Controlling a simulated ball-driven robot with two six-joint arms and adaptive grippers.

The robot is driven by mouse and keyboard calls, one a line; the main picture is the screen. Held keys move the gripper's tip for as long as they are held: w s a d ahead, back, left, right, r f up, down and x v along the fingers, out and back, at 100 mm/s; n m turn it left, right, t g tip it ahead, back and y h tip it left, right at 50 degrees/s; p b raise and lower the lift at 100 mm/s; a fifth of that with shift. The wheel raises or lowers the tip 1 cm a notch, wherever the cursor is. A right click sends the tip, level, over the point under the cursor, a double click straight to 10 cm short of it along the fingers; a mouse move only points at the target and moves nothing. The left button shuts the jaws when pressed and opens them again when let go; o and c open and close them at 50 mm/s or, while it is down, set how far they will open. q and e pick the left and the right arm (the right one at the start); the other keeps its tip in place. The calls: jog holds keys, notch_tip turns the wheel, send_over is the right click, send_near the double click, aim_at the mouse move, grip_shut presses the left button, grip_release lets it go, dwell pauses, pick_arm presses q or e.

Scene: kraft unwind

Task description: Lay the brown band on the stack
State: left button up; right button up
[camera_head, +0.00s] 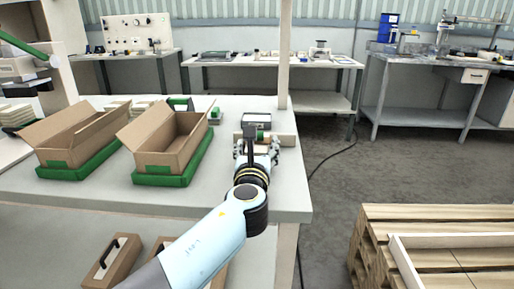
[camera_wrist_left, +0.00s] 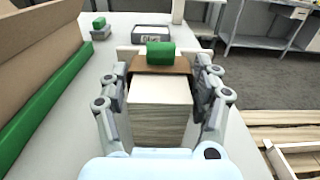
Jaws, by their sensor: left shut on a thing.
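My left gripper (camera_head: 257,146) reaches over the table's right end; it also shows in the left wrist view (camera_wrist_left: 161,82). Its two fingers stand on either side of the brown band (camera_wrist_left: 178,69), shut on it at the fingertips. A green block (camera_wrist_left: 160,53) sits on top of the band. The stack (camera_wrist_left: 160,92), white on top with grey layered sides, lies between the fingers on the near side of the band. Whether the band touches the stack, I cannot tell. In the head view my wrist hides most of the stack. My right gripper is out of view.
Two open cardboard boxes on green trays (camera_head: 160,180) (camera_head: 76,170) stand left of the gripper. A grey-framed device (camera_head: 257,120) lies just behind it, with a small green-topped block (camera_head: 214,114) beside it. The table's right edge is close; a wooden pallet (camera_head: 440,222) lies beyond.

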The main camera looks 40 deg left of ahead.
pick_arm(q)
jog(key=o, duration=0.9)
jog(key=v, duration=0.7)
jog(key=shift+s+d+f, duration=0.1)
jog(key=shift+s, duration=0.15)
